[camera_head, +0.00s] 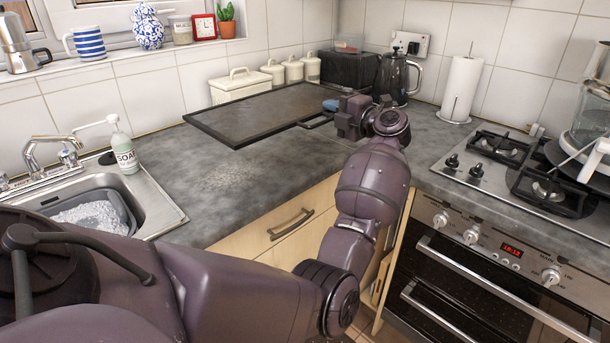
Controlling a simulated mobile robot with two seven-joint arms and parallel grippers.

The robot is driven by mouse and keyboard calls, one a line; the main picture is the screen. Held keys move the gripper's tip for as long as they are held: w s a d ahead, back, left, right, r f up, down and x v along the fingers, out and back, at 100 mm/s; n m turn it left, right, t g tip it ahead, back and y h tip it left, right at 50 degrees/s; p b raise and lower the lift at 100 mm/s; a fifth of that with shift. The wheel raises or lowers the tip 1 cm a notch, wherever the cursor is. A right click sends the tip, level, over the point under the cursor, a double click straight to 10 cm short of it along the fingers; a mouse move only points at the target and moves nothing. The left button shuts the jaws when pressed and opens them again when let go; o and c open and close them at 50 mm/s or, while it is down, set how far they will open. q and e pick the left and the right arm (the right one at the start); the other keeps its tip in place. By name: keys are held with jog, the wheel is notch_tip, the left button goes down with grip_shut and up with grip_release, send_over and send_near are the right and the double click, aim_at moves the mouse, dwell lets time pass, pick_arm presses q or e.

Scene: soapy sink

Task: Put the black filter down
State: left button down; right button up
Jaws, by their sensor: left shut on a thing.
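The black filter (262,112) is a wide, flat dark panel with a raised rim and a small loop at its right front corner. It lies roughly level over the back of the grey worktop, close to the tiled wall. My left gripper (343,117) is at its right end and is shut on the filter. The fingertips are small and partly hidden by the wrist. I cannot tell whether the filter's underside touches the worktop or is slightly above it. My right gripper is not in view.
White canisters (291,71) and a white bin (240,86) stand behind the filter. A black kettle (393,78) is beyond my gripper. The sink (155,211) and soap bottle (123,150) are left, the hob (480,171) right. The worktop (215,185) in front is clear.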

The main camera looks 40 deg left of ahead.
pick_arm(q)
notch_tip(320, 180, down, 19)
jog(key=b, duration=0.3)
jog(key=shift+r+b, duration=0.15)
jog(key=shift+b, duration=0.25)
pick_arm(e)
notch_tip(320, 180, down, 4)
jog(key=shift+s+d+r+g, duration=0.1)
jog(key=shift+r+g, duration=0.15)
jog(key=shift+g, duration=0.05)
pick_arm(q)
jog(key=c, duration=1.6)
grip_release()
jog(key=shift+f, duration=0.2)
jog(key=shift+c, duration=0.2)
jog(key=o, duration=0.4)
jog(key=shift+o, duration=0.2)
jog(key=shift+r, duration=0.1)
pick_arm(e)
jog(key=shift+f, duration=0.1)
